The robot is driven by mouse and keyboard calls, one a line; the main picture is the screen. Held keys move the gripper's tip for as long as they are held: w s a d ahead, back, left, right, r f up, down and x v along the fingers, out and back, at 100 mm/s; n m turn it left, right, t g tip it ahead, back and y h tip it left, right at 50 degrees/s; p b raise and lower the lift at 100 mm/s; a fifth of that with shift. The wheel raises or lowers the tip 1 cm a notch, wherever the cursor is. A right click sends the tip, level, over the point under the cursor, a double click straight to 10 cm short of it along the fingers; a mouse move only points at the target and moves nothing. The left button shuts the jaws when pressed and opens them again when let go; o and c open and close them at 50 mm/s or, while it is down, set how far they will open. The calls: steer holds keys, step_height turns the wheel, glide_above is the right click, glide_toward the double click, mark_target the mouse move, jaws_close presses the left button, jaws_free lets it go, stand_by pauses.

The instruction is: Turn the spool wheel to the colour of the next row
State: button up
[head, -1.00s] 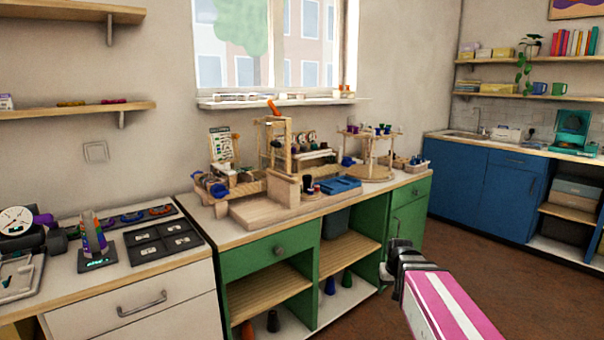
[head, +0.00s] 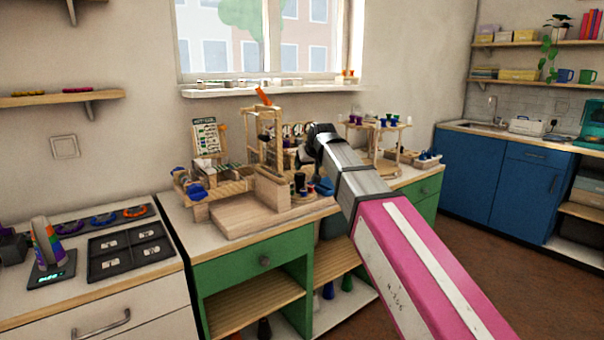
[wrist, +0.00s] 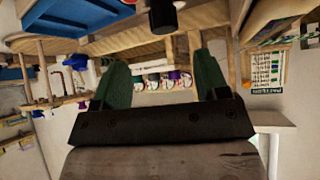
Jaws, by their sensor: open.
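My gripper (head: 308,152) reaches over the bench from the right, in front of the wooden bead loom frame. In the wrist view its two green fingers (wrist: 162,80) stand apart with nothing between them. A round wooden stand with coloured spools on top (head: 378,124), which looks like the spool wheel, is right of my gripper, partly hidden by my arm. Several spools in a row (wrist: 168,80) show beyond the fingers; I cannot tell whether they belong to the wheel. A pattern card (head: 206,137) stands at the left; its row colours are too small to read.
A dark spool (wrist: 163,16) stands close to the fingers in the wrist view. A blue tray (wrist: 68,14) is at its upper left. A pale wooden block (head: 270,188) stands on the bench front. A black compartment tray (head: 128,247) lies on the left counter.

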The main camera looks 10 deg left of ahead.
mark_target(300, 174)
steer(key=x, duration=1)
steer(key=shift+w+a, duration=0.35)
steer(key=shift+a, duration=0.15)
steer(key=shift+r, duration=0.1)
steer(key=c, duration=0.9)
